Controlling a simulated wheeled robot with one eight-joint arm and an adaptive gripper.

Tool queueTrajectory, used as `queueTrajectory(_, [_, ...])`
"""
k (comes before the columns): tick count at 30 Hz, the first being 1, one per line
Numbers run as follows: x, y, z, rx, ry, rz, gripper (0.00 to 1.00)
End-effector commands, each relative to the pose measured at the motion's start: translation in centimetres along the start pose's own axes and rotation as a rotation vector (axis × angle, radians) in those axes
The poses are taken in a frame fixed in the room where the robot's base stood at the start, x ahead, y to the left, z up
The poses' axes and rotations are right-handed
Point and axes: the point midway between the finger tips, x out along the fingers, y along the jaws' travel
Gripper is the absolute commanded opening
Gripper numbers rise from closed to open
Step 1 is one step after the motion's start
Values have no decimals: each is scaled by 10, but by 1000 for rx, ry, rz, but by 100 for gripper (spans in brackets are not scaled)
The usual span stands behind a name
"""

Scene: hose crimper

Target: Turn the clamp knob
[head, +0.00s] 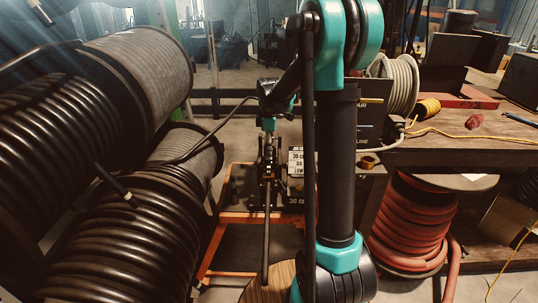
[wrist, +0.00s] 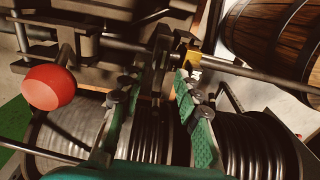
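The hose crimper (head: 268,165) is a dark metal machine on an orange stand in the middle of the head view. My gripper (head: 268,128) is at its top, pointing down, small and partly merged with the dark parts. In the wrist view, my gripper (wrist: 157,88) has its two green-padded fingers apart, with dark crimper parts beyond and between the tips. No grip on anything shows. A red ball knob (wrist: 49,87) is left of the fingers, clear of them. I cannot tell whether it is the clamp knob. A yellow brass-coloured fitting (wrist: 189,57) is close by the right fingertip.
Large black hose reels (head: 90,130) fill the left side. A workbench (head: 455,150) stands right, with a red hose reel (head: 410,225) below. The orange stand (head: 240,218) surrounds the crimper's base. A long rod (wrist: 270,78) extends right, near a wooden barrel (wrist: 275,40).

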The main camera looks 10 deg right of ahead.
Motion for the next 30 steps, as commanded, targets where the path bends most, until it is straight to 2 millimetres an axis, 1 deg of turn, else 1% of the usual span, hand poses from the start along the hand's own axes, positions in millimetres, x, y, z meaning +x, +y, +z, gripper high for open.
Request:
queueTrajectory(1, [6,0,0,0,0,0,33])
queueTrajectory(3, [12,0,0,0,0,0,33])
queueTrajectory(6, [16,0,0,0,0,0,33])
queueTrajectory(15, [18,0,0,0,0,0,33])
queueTrajectory(23, [18,0,0,0,0,0,0])
queueTrajectory(30, [18,0,0,2,0,0,0])
